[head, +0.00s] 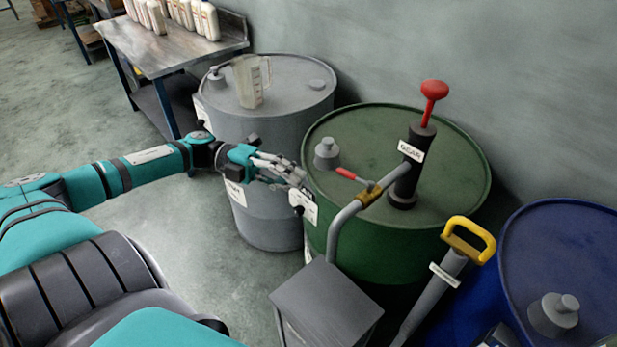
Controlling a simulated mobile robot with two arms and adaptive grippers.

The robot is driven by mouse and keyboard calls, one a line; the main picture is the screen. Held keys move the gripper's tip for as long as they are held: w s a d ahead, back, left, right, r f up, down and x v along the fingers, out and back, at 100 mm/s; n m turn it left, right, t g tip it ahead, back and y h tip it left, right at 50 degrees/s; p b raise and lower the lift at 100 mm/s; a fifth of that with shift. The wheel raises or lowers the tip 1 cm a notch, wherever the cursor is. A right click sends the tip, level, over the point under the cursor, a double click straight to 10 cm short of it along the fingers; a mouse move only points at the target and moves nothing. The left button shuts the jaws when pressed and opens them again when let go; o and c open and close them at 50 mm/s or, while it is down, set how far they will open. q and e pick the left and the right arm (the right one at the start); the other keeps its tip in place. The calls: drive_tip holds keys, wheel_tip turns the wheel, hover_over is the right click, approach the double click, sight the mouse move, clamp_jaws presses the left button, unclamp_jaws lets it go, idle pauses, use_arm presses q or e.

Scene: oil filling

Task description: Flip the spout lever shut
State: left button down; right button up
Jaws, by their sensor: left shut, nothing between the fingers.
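The spout lever (346,173) is a short red handle on a brass valve (369,194) in the grey spout pipe (341,228). It points left, crosswise to the pipe. The pipe comes from the dark hand pump (408,170) labelled GEAR, with a red knob (434,90), on the green drum (452,215). My left gripper (297,181) is shut and empty, left of the lever and apart from it, near the green drum's left side. My right gripper is out of view.
A grey box-like stand (325,302) is below the spout. A grey drum (268,222) with a clear measuring jug (250,85) on top stands behind my left gripper. A yellow-handled pump (468,240) and a blue drum (565,240) are at right. A metal table (165,55) holds white bottles.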

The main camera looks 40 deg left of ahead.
use_arm(q)
drive_tip(key=v, duration=0.4)
drive_tip(key=shift+s+d+r, duration=0.1)
drive_tip(key=shift+s+r, duration=0.05)
drive_tip(key=shift+s, duration=0.1)
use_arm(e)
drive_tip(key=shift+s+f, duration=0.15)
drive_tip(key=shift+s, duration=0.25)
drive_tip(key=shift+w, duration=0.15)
